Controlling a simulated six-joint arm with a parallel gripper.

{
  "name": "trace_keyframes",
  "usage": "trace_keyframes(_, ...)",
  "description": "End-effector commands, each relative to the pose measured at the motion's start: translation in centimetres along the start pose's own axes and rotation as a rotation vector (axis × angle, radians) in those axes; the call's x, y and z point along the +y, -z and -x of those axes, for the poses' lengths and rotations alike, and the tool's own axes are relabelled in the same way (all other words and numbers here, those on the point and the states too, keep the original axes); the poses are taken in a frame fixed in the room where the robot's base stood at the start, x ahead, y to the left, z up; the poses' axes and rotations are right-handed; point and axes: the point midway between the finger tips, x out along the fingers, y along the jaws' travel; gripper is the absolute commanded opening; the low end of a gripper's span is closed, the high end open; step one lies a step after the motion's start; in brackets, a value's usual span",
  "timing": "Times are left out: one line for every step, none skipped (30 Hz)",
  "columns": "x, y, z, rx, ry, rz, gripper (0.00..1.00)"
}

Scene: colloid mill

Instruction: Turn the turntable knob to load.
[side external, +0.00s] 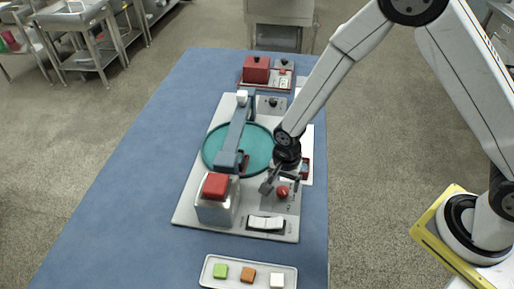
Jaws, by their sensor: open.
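The teal turntable disc (258,148) lies in the light base plate (190,213) of the machine, under a grey-blue bar. A red round knob (282,191) sits on a grey panel at the disc's front right. A small dark knob (272,102) sits on another panel behind the disc. I cannot tell from labels which one is the turntable knob, nor read any load mark. My gripper (266,187) is open, low over the front panel, just left of the red knob. Whether it touches anything is unclear, and my wrist hides part of the panel.
A metal block with a red top (215,186) stands left of my gripper. A white rocker-like part (266,223) is in front. A tray (238,284) holds green, orange and white cubes. A red box (256,70) stands at the back. The blue table's left side is clear.

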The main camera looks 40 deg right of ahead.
Motion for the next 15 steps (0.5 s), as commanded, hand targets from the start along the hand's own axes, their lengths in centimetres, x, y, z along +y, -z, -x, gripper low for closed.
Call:
trace_keyframes(0.1, 0.0, -0.6, -0.001, -0.003, 0.0, 0.85)
trace_keyframes(0.1, 0.0, -0.9, 0.0, -0.002, 0.0, 0.85)
trace_keyframes(0.0, 0.0, -1.2, 0.0, -0.001, 0.0, 0.85)
trace_keyframes(0.1, 0.0, -1.5, -0.001, -0.002, 0.0, 0.85)
trace_keyframes(0.1, 0.0, -1.7, -0.001, -0.002, 0.0, 0.85)
trace_keyframes(0.0, 0.0, -2.0, -0.001, -0.002, 0.0, 0.85)
trace_keyframes(0.0, 0.0, -2.2, 0.0, -0.001, 0.0, 0.85)
trace_keyframes(0.0, 0.0, -2.3, 0.0, 0.0, 0.0, 0.85)
trace_keyframes(0.0, 0.0, -2.5, 0.0, 0.0, 0.0, 0.85)
trace_keyframes(0.0, 0.0, -2.7, 0.0, 0.0, 0.0, 0.85)
trace_keyframes(0.0, 0.0, -2.8, 0.0, 0.0, 0.0, 0.85)
trace_keyframes(0.0, 0.0, -2.8, 0.0, 0.0, 0.0, 0.85)
trace_keyframes(0.0, 0.0, -2.9, 0.0, 0.001, 0.0, 0.85)
trace_keyframes(0.0, 0.0, -2.9, 0.0, 0.001, 0.0, 0.85)
trace_keyframes(0.0, 0.0, -3.0, 0.0, 0.001, 0.0, 0.85)
